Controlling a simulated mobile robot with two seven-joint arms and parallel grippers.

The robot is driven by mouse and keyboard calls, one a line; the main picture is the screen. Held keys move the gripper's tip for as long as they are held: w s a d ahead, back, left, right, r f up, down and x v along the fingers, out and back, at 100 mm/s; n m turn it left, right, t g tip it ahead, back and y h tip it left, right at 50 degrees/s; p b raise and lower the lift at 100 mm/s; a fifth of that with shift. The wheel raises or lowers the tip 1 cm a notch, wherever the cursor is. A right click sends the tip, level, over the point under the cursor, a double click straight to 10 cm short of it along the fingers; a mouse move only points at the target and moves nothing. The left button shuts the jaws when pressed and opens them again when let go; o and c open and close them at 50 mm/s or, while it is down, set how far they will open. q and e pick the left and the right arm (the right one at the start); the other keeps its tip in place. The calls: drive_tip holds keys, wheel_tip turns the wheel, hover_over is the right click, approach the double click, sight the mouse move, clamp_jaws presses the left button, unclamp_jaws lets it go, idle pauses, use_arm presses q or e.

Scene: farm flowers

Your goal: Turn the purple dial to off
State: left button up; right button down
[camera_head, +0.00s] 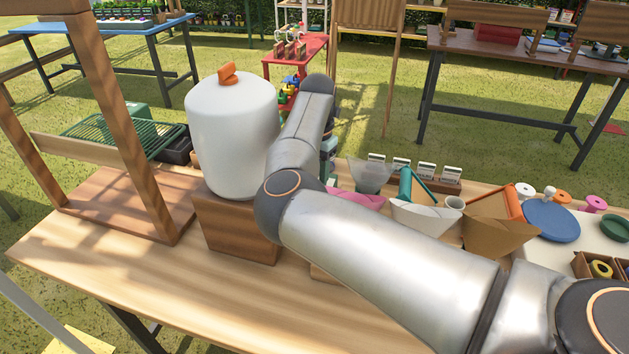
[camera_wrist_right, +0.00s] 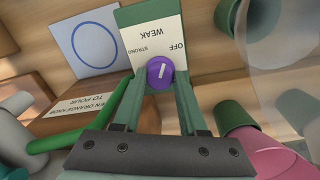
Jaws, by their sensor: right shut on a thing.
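The purple dial (camera_wrist_right: 159,72) shows in the right wrist view, with a short pale line on its face. The line stands near upright in the picture, leaning slightly right; I cannot tell which end is the pointer. Behind it is a cream and green label panel (camera_wrist_right: 150,38) reading OFF, WEAK and STRONG, upside down. My right gripper (camera_wrist_right: 158,80) is shut on the dial, its green fingers on either side. In the head view my right arm reaches over the table beside the white tank, and its gripper and the dial are hidden. My left gripper is not in view.
A white tank (camera_head: 232,135) with an orange knob stands on a wooden block (camera_head: 232,228), close to my right arm. A wooden frame (camera_head: 120,130) stands left. Paper cones (camera_head: 425,214) and a blue disc (camera_head: 551,221) lie right. The table's front left (camera_head: 130,280) is clear.

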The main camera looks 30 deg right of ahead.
drive_tip(key=shift+m, duration=0.7)
drive_tip(key=c, duration=0.7)
unclamp_jaws()
drive_tip(key=shift+o, duration=1.3)
drive_tip(key=shift+r, duration=0.15)
